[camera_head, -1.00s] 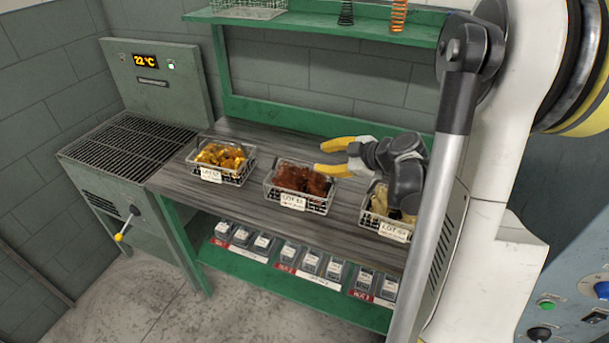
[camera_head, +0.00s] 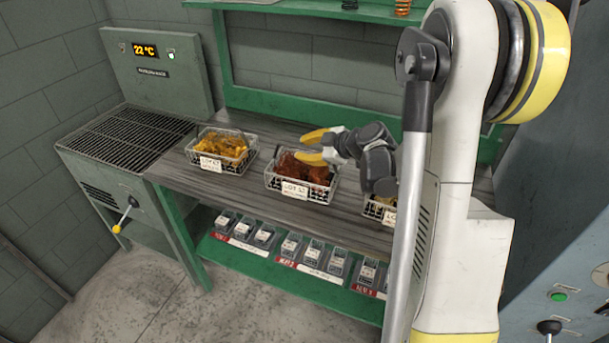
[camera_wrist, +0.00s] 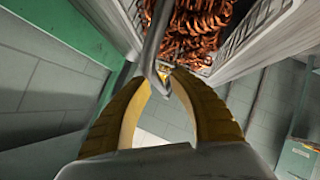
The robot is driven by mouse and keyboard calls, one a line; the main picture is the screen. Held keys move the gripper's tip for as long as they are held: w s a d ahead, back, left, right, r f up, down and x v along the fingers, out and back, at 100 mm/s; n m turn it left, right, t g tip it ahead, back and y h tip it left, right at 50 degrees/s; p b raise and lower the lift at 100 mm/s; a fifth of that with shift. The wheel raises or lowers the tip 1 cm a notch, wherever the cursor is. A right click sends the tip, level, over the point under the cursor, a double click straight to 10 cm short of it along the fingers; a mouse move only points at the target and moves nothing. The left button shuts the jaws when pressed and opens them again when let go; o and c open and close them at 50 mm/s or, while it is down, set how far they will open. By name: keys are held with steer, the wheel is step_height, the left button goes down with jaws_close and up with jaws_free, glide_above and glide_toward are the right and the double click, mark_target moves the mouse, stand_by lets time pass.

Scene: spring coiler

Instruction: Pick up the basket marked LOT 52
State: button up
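The middle wire basket (camera_head: 318,195) stands on the workbench and holds copper-brown springs. Its white tag seems to read LOT 52, but the print is small. A left basket (camera_head: 213,167) holds golden springs; its tag is hard to read. A right basket (camera_head: 374,213) is mostly hidden by my arm. My gripper (camera_head: 302,147) is open, its yellow fingers pointing left just above and behind the middle basket. In the wrist view my gripper (camera_wrist: 163,82) has a grey metal bar (camera_wrist: 157,45) at its fingertips, with copper springs beyond; I cannot tell whether they touch.
A grated machine (camera_head: 130,140) showing 22 °C stands left of the bench. A green shelf (camera_head: 285,8) with springs hangs above. Small labelled bins (camera_head: 290,245) line the lower shelf. A control panel (camera_head: 570,270) is at right. Bench surface between the baskets is clear.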

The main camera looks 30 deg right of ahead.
jaws_close()
